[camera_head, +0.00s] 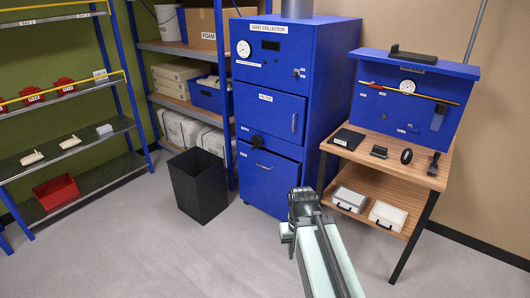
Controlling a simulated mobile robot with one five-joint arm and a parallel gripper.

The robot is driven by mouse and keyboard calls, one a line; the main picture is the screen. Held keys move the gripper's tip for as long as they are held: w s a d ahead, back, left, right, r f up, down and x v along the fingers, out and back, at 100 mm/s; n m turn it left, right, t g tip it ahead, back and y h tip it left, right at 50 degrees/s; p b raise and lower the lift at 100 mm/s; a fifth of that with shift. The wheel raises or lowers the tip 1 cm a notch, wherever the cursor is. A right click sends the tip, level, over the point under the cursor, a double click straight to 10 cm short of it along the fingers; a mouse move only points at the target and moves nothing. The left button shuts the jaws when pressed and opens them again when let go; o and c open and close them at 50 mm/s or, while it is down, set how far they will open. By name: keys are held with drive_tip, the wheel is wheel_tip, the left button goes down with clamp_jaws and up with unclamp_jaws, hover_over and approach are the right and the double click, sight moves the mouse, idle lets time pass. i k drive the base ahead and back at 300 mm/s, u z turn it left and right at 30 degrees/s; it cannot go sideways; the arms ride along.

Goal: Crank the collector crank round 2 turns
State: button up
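The blue dust collector (330,100) stands at the back, in the middle of the view. A black round knob (257,142) sits on its front, between the filter door (268,114) and the lower door (268,180). It may be the collector crank; no crank arm can be made out. My arm reaches up from the bottom edge. My gripper (288,234) shows only in part at the left of the arm's end, in front of the collector's lower right and apart from the knob. Its fingers are too small and hidden to tell open from shut.
A black bin (198,186) stands on the floor left of the collector. A wooden bench (430,170) with tools and a blue panel stands at the right. Shelves (85,145) line the left and back. The grey floor (150,250) is clear at the front left.

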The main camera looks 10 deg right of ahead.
sight(257, 141)
drive_tip(key=u, duration=0.15)
drive_tip(key=i, duration=0.95)
drive_tip(key=z, duration=0.1)
